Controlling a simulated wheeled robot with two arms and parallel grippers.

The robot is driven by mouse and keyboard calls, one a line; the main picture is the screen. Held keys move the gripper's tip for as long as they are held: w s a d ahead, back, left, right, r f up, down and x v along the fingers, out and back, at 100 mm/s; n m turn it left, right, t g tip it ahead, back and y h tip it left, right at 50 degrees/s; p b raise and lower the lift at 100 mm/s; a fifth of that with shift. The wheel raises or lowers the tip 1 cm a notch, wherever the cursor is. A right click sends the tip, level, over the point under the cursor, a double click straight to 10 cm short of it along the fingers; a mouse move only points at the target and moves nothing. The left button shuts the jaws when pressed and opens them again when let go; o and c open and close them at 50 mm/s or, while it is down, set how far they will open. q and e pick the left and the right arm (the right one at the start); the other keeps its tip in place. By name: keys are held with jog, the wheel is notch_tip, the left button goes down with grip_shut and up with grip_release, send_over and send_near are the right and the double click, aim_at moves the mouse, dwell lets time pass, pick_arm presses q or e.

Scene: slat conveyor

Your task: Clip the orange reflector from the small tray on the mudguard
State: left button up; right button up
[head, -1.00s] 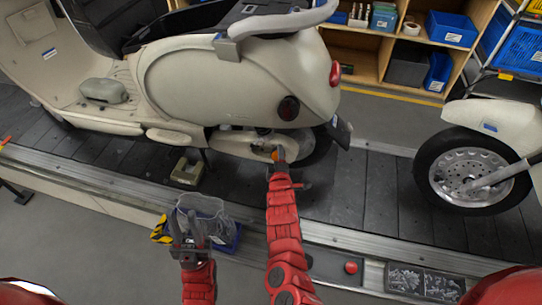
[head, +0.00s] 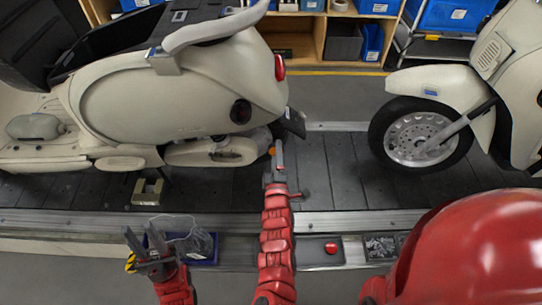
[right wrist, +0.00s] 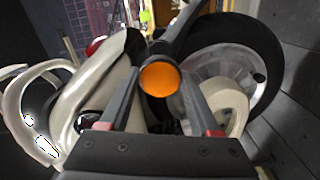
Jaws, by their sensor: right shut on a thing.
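My right gripper (head: 277,164) is shut on the round orange reflector (head: 272,151), held above the conveyor below the scooter's tail. In the right wrist view the reflector (right wrist: 160,79) sits between the fingertips with its orange face toward the camera. The dark mudguard (head: 292,122) juts from the rear of the cream scooter, just above and right of the reflector; a gap shows between them in the head view. The small blue tray (head: 207,262) is at the near conveyor edge with a clear bag in it. My left gripper (head: 142,243) is open and empty, beside the tray's left side.
The cream scooter (head: 180,90) stands on the dark slat conveyor (head: 335,170). A second scooter's wheel (head: 420,135) stands to the right. A beige block (head: 148,190) lies on the slats. A red button (head: 331,248) and a parts tray (head: 383,246) are on the near rail.

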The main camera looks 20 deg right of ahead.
jog(key=b, duration=0.1)
send_near(275, 123)
jog(key=shift+x, duration=1.5)
jog(key=shift+r, duration=0.1)
jog(key=shift+w+d+b, duration=0.1)
jog(key=shift+w+b, duration=0.15)
jog(key=shift+b, duration=0.3)
jog(key=shift+b+x, duration=1.05)
jog(key=shift+x, duration=0.05)
jog(key=shift+w+d, duration=0.1)
jog(key=shift+w, duration=0.15)
jog(key=o, duration=1.4)
jog(key=shift+s, duration=0.15)
